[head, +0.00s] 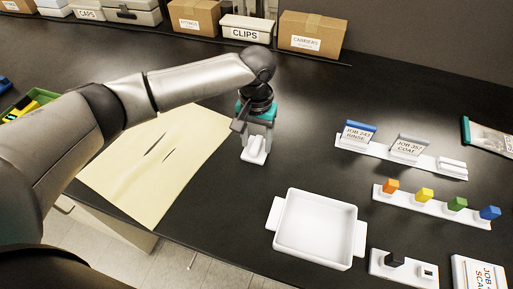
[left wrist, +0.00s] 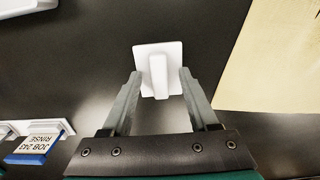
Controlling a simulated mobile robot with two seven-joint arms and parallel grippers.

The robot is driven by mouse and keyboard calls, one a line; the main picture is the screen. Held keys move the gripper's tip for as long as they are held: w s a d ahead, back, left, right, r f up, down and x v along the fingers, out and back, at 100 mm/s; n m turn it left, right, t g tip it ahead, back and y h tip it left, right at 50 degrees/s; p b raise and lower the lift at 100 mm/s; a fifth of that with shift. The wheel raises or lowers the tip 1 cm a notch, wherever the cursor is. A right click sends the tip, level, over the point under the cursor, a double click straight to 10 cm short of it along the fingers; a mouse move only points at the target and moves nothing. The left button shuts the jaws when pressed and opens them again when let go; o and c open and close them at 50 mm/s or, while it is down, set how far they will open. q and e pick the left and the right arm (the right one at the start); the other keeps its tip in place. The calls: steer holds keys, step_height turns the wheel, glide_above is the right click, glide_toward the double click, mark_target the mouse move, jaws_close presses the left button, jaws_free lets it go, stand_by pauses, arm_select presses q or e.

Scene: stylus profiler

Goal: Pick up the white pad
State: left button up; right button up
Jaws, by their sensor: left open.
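The white pad (head: 254,153) is a small square plate with a raised bar on top. It lies on the black table, right of the tan sheet. In the left wrist view the white pad (left wrist: 173,54) lies just ahead of the jaws, its raised bar lined up between the two fingers. My left gripper (head: 257,138) is over the pad with its fingers pointing down. In the left wrist view the left gripper (left wrist: 159,84) is open, with nothing held. I cannot tell whether the fingertips reach down beside the bar. My right gripper is not in view.
A white tray (head: 315,232) with side handles stands to the right of the pad. Racks with job cards (head: 408,148) and coloured blocks (head: 424,195) are farther right. A tan sheet (head: 150,160) lies left. Boxes (head: 312,34) line the back. Bare table surrounds the pad.

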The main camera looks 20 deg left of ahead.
arm_select(q)
steer(key=shift+c, duration=0.2)
jaws_close()
steer(key=shift+r, duration=0.1)
stand_by(0.4)
